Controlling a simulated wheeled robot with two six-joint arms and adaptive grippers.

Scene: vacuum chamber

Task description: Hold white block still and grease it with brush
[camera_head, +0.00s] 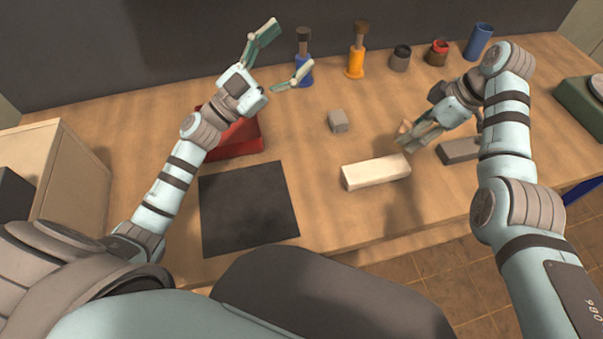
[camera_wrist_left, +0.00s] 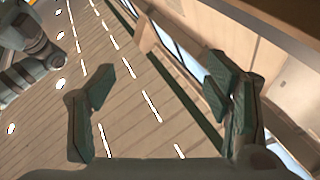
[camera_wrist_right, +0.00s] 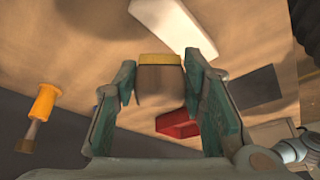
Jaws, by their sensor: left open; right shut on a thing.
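The white block (camera_head: 376,172) lies flat on the table, right of the black mat; it also shows at the top of the right wrist view (camera_wrist_right: 178,22). My right gripper (camera_head: 408,133) is shut on a brown piece with a yellow-tan edge (camera_wrist_right: 160,80), which looks like the brush. It is held above the table just behind the white block, apart from it as far as I can tell. My left gripper (camera_head: 291,46) is open and empty, raised over the back left of the table; its spread fingers show in the left wrist view (camera_wrist_left: 165,90).
A blue holder (camera_head: 304,72) and an orange holder (camera_head: 356,65) with brown handles stand at the back. Jars (camera_head: 401,60) and a blue cylinder (camera_head: 479,42) stand right of them. A grey cube (camera_head: 338,121), dark grey block (camera_head: 458,151), red tray (camera_head: 240,145) and black mat (camera_head: 248,205) lie around.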

